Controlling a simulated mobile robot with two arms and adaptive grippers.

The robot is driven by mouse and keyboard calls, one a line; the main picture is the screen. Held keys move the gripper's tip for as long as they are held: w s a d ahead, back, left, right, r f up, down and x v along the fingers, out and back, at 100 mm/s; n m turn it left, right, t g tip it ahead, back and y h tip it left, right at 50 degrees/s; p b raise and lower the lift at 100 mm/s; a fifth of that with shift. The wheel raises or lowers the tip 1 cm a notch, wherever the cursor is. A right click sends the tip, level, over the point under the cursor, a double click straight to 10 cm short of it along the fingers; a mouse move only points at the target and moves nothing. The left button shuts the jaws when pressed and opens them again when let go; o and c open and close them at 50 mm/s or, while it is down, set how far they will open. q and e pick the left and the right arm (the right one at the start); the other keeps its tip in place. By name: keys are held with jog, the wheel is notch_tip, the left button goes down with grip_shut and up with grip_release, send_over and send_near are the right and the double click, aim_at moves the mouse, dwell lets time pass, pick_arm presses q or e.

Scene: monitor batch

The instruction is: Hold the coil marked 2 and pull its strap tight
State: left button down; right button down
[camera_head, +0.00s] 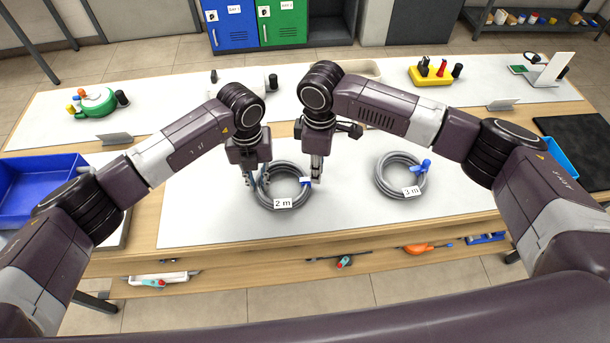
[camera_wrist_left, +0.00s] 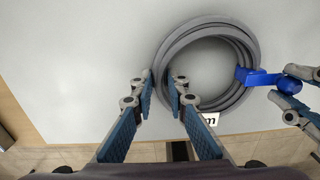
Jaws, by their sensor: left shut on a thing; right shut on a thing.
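The grey coil marked 2 m (camera_head: 284,166) lies on the pale mat, its white label (camera_head: 283,203) facing the front. In the left wrist view the coil (camera_wrist_left: 203,31) shows as a ring with a blue strap (camera_wrist_left: 258,77) around its right side. My left gripper (camera_head: 256,182) is shut on the coil's left side, a finger on each side of the ring. My right gripper (camera_head: 316,178) is at the coil's right side, shut on the strap's blue end; in the left wrist view that end (camera_wrist_left: 291,83) sits by its fingers. The fingers partly hide the strap (camera_head: 305,182).
A second coil (camera_head: 385,180), marked 3 m, lies to the right with a blue strap. A blue bin (camera_head: 40,190) stands at the far left. Tools lie on a ledge below the front edge. The mat in front of the coils is clear.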

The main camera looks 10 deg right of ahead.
jog(key=shift+d, duration=0.4)
jog(key=c, duration=1.8)
grip_release()
jog(key=shift+a, duration=0.1)
notch_tip(320, 180, up, 12)
